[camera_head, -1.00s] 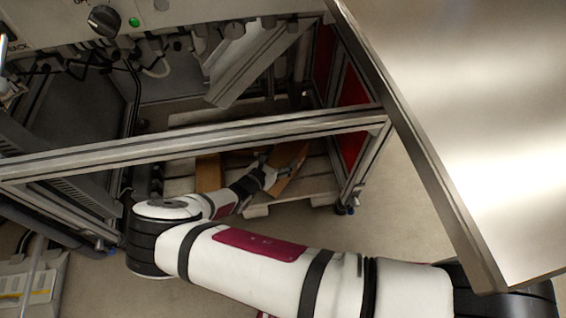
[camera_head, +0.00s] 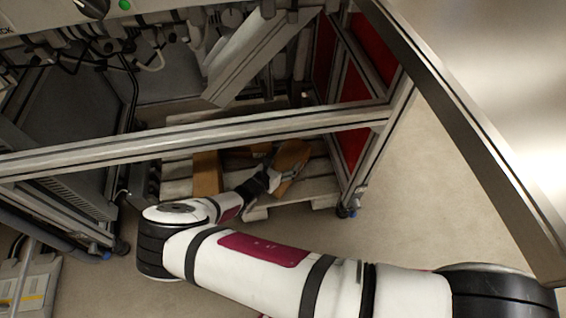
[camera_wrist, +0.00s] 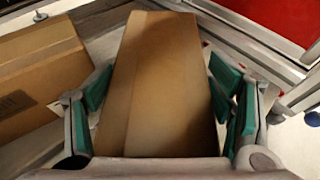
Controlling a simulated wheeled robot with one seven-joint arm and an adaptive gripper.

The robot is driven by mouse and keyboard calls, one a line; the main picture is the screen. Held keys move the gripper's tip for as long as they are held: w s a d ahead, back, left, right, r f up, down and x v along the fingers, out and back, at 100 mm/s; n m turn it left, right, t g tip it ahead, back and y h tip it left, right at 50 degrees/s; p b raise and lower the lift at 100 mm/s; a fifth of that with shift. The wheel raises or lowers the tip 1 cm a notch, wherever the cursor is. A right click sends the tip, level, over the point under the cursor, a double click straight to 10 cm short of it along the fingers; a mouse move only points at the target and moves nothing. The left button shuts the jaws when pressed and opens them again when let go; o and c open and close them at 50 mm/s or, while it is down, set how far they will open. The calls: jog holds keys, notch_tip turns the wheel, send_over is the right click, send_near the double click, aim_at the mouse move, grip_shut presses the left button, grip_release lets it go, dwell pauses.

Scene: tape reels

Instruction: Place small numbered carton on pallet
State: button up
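A small brown carton (camera_head: 293,155) is at the end of my arm in the head view, under the machine frame. In the wrist view the carton (camera_wrist: 160,75) fills the space between the green finger pads, and my gripper (camera_wrist: 160,95) is shut on it. No number shows on its visible faces. The gripper (camera_head: 274,174) also shows small in the head view. The pale slatted pallet (camera_head: 300,190) lies on the floor below the carton. I cannot tell whether the carton touches the pallet.
Another brown carton (camera_head: 207,174) stands on the pallet to the left; it also shows in the wrist view (camera_wrist: 38,75), with a dark label. A metal frame bar (camera_head: 200,140) crosses above my arm. A frame leg (camera_head: 365,165) and red panels (camera_head: 352,135) stand to the right.

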jog(key=shift+o, duration=1.4)
jog(key=shift+s+a+r, duration=0.1)
jog(key=shift+s+r, duration=0.05)
jog(key=shift+r, duration=0.1)
jog(key=p+v, duration=0.4)
jog(key=v, duration=0.7)
jog(key=shift+s+a, duration=0.2)
jog(key=shift+s, duration=0.05)
